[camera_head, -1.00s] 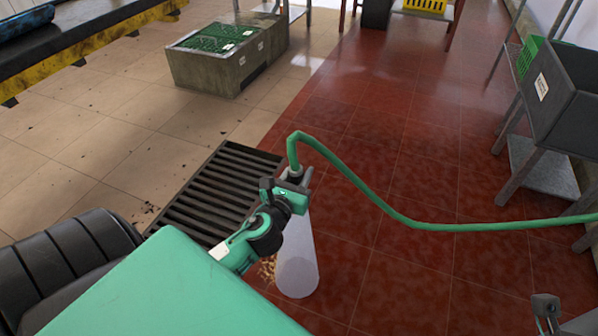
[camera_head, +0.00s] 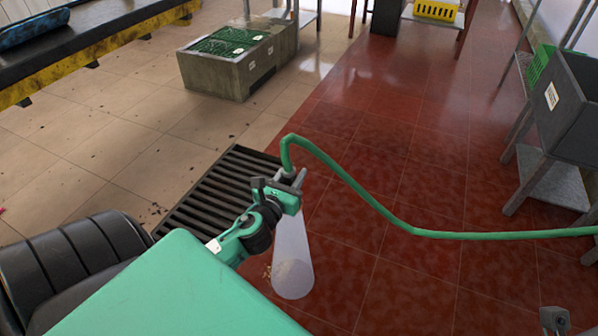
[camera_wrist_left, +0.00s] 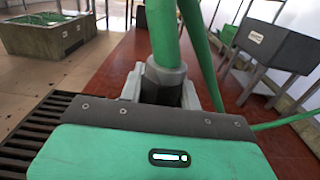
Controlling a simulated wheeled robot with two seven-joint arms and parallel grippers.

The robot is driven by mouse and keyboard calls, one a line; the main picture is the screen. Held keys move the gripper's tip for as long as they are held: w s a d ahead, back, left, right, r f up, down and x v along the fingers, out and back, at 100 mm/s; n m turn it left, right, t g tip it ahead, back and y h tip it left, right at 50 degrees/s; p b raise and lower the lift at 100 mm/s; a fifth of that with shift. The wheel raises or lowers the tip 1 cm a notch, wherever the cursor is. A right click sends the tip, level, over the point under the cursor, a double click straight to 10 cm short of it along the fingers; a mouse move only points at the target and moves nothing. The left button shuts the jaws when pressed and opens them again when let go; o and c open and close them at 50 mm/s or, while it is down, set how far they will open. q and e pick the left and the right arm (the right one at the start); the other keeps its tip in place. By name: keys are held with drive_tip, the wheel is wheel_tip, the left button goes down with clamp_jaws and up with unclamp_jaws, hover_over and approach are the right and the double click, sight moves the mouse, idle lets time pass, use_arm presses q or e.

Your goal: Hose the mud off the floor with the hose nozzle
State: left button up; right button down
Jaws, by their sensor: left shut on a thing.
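My left gripper (camera_head: 285,187) is shut on the hose nozzle (camera_head: 287,174), with the green hose (camera_head: 395,212) rising from its top and running off to the right. In the left wrist view the nozzle (camera_wrist_left: 163,82) sits between the fingers. A pale cone of water (camera_head: 292,250) sprays down from the nozzle onto the red tiled floor (camera_head: 400,280). A small patch of brownish mud (camera_head: 267,271) shows at the left edge of the spray. Small dark specks lie on the beige tiles. My right gripper (camera_head: 553,320) shows only partly at the bottom right edge.
A floor drain grate (camera_head: 212,192) lies left of the gripper. A stone trough with green crates (camera_head: 222,78) stands behind. A grey sink (camera_head: 562,115) on legs stands at right. The red floor in the middle is open.

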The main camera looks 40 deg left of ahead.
use_arm(q)
drive_tip(key=shift+s+a, duration=0.2)
drive_tip(key=shift+a, duration=0.6)
drive_tip(key=shift+s+a, duration=0.15)
drive_tip(key=shift+a, duration=0.6)
drive_tip(key=shift+s+a, duration=0.2)
drive_tip(key=shift+a, duration=0.6)
drive_tip(key=shift+w, duration=0.1)
drive_tip(key=p+x, duration=0.3)
drive_tip(key=x, duration=0.6)
drive_tip(key=shift+w, duration=0.2)
drive_tip(key=shift+a, duration=0.1)
